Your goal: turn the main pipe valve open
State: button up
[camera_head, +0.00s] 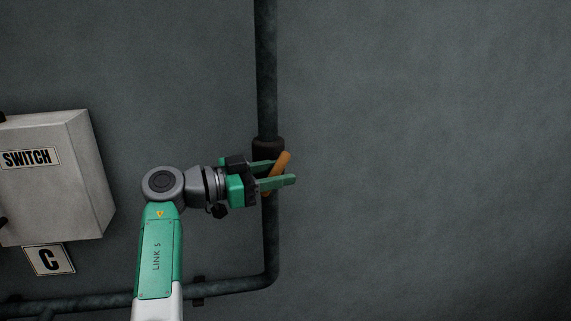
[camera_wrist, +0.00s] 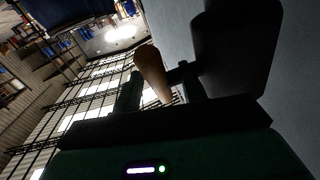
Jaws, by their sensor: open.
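The main pipe valve has a dark body (camera_head: 268,147) on the vertical pipe (camera_head: 266,70) and an orange handle (camera_head: 283,160) that leans, upper end to the right. My gripper (camera_head: 284,171) is open, its two green fingers pointing right with the handle between them as seen in the head view. In the wrist view the orange handle (camera_wrist: 152,74) stands up between the two dark fingers. I cannot tell whether either finger touches it. The gripper and fingers hide part of the valve and the handle's middle.
The pipe bends left below the valve and runs along the wall. The wall to the right is bare.

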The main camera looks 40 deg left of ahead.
jog(key=shift+x, duration=0.9)
grip_shut()
jog(key=shift+f, duration=0.1)
